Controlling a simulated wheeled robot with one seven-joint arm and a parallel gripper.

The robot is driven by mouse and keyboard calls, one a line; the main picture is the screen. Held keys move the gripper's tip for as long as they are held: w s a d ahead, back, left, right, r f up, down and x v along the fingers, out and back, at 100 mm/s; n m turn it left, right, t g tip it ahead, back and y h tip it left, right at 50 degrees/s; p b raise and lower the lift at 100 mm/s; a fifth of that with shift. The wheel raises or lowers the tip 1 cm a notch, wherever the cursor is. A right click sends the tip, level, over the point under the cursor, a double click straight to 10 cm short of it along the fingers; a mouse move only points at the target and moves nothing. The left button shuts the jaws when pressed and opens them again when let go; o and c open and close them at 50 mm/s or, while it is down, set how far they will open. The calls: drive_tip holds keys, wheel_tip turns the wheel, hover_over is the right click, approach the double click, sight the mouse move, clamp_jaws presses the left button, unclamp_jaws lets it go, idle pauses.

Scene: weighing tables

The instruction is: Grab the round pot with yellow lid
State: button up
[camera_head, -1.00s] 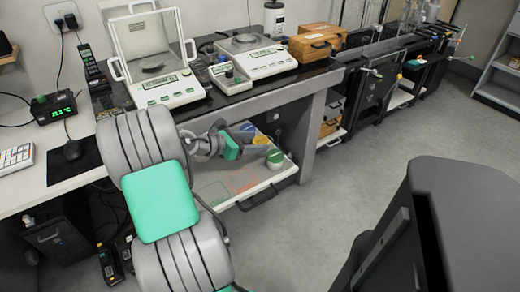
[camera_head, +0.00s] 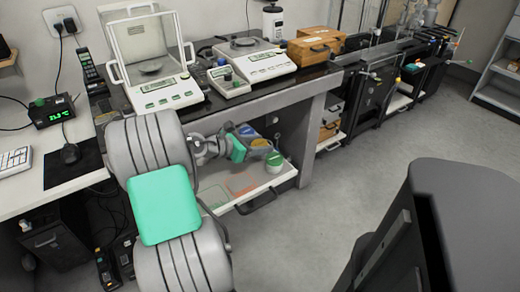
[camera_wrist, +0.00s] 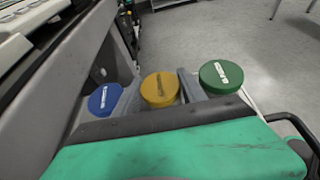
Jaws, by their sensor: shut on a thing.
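The round pot with yellow lid (camera_wrist: 160,88) sits in the middle of the wrist view, between the two fingers of my gripper (camera_wrist: 162,92). The gripper is shut on it. In the head view the yellow lid (camera_head: 260,143) shows just beyond my gripper, over the pull-out shelf under the bench; the pot's body is mostly hidden. A pot with a blue lid (camera_wrist: 104,99) is on the left and a pot with a green lid (camera_wrist: 221,76) on the right. I cannot tell whether the yellow-lidded pot touches the shelf.
The white pull-out shelf (camera_head: 275,180) has a dark front handle and coloured outlines. The dark benchtop (camera_head: 290,85) overhangs it and carries a balance with a glass case (camera_head: 165,93) and a second balance (camera_head: 265,62). Open floor (camera_head: 310,235) lies at the right.

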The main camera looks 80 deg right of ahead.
drive_tip(key=shift+c, duration=0.7)
drive_tip(key=shift+r, duration=0.1)
